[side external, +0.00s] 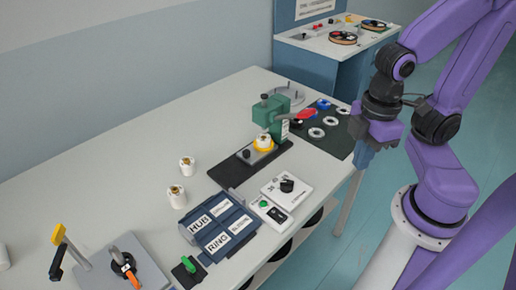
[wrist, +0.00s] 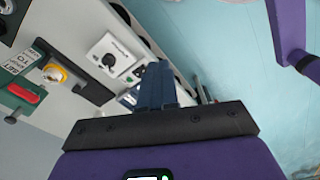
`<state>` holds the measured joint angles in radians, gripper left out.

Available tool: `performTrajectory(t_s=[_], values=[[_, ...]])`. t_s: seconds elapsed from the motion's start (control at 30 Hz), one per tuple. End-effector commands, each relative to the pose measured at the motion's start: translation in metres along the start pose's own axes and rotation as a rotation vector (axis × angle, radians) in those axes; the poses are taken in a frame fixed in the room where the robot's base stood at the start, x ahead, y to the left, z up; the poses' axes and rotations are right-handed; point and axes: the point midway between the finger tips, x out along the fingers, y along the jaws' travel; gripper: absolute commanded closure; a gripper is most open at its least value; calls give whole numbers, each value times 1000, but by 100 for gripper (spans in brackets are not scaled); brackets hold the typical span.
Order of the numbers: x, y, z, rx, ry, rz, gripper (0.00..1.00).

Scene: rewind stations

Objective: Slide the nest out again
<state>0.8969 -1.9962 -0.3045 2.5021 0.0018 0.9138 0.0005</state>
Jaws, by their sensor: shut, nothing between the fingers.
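The nest (side external: 264,149) is a yellow ring with a white hub in it, on a grey slide with a black knob (side external: 246,154). It sits under the head of the green press (side external: 265,117), on a dark base (side external: 233,173). The nest also shows in the wrist view (wrist: 53,75), beside the press and its red handle (wrist: 26,93). My gripper (side external: 362,160) is shut and empty, out past the table's right edge and well apart from the nest. Its blue fingers show in the wrist view (wrist: 156,88).
A white dial box (side external: 287,188) and a switch box (side external: 269,211) stand near the front edge, beside blue HUB and RING bins (side external: 217,221). Two white hubs (side external: 187,166) stand left of the press. A dark mat (side external: 333,140) with several rings lies right.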

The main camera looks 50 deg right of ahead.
Motion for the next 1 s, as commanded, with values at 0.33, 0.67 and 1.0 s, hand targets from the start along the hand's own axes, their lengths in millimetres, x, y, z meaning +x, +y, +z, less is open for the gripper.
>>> performTrajectory(t_s=[0.33, 0.67, 1.0], values=[[0, 0, 0, 0, 0, 0, 100], [-5, 28, -38, 140, -6, 3, 51], [-5, 117, -115, 483, -15, 10, 51]])
